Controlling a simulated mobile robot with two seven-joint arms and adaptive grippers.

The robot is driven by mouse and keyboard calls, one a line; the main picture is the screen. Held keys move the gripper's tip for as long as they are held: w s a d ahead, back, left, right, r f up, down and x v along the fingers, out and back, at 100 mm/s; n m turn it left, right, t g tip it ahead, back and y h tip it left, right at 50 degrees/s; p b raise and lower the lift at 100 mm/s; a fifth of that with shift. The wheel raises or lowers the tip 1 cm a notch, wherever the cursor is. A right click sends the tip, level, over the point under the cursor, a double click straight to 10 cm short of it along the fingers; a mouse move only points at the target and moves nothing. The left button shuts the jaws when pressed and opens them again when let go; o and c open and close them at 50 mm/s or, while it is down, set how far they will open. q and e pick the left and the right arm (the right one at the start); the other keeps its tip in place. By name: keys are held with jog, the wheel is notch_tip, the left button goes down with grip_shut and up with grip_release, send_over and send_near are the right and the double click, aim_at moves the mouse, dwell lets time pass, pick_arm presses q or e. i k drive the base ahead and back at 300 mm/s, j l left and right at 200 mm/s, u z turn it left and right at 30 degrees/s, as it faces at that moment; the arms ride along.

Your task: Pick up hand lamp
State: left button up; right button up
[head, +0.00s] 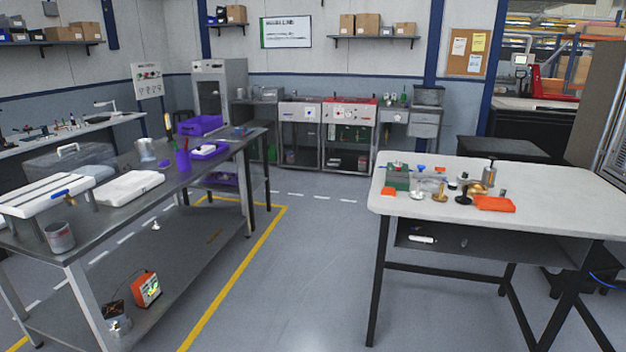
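I cannot single out a hand lamp with certainty. A small white elongated object (421,239) lies on the shelf under the white-topped table at right; it may be a lamp, but it is too small to tell. An orange box-shaped device (146,290) with a lit-looking face stands on the lower shelf of the metal table at left; I cannot tell whether it is a lamp. Neither of my grippers is in view.
The white-topped table (560,205) holds a green box (398,178), an orange tray (495,203) and several small parts. The metal table (105,215) at left carries white blocks, cups and purple items. Clear floor (300,270) lies between them. Machines line the back wall.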

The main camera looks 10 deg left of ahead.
aim_at(167, 119)
jog(key=i+j+u, duration=0.1)
jog(key=i+u, duration=0.35)
jog(key=i, duration=0.25)
jog(key=i+l+u, duration=0.15)
jog(key=i+u, duration=0.35)
jog(key=i, duration=0.2)
jog(key=i+l+u, duration=0.1)
jog(key=i+u, duration=0.25)
jog(key=i, duration=2.9)
